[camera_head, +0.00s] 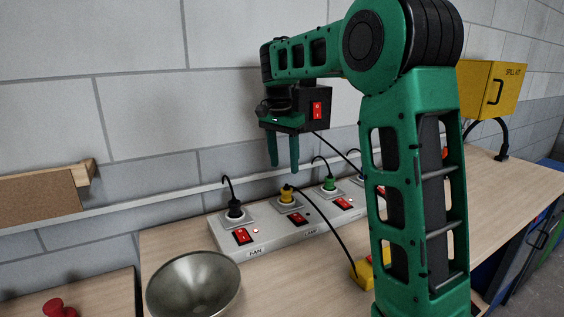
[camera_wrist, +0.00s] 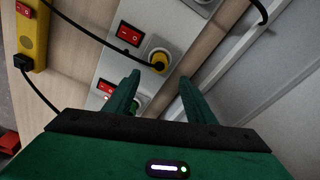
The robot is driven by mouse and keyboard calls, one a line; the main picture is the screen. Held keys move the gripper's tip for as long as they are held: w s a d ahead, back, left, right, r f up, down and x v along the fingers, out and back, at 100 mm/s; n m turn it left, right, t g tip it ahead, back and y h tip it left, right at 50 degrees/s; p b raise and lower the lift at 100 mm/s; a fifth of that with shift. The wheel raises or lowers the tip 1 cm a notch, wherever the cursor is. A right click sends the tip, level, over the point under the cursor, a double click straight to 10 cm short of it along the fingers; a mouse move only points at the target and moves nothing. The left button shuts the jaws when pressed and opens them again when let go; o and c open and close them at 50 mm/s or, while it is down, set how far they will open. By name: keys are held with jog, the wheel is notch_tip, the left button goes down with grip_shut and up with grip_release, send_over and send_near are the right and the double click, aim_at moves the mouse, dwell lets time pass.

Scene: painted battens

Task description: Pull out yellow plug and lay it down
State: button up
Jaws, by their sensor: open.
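The yellow plug (camera_head: 287,192) sits in a socket of the grey power strip (camera_head: 284,236), with a black cord running from it down to the right. In the wrist view the yellow plug (camera_wrist: 158,62) shows in its socket beside a red switch, just beyond and between my fingertips. My gripper (camera_head: 283,168) is open and empty, pointing down above the strip, with its fingers apart from the plug. The fingers also show in the wrist view (camera_wrist: 159,78). A green plug and part of the strip are partly hidden by my finger there.
A black plug (camera_head: 235,208) and a green plug (camera_head: 330,182) stand in neighbouring sockets. A metal bowl (camera_head: 194,284) is at the front left. A yellow box (camera_head: 363,274) lies in front of the strip, partly behind my arm. Bare wood shows between bowl and box.

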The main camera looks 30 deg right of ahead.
aim_at(286, 189)
jog(key=f, duration=0.7)
jog(key=d+f, duration=0.1)
jog(key=f, duration=0.2)
jog(key=shift+w+d+f, duration=0.1)
jog(key=shift+w+f, duration=0.15)
jog(key=shift+f, duration=0.05)
jog(key=c, duration=1.2)
jog(key=shift+r, duration=1.55)
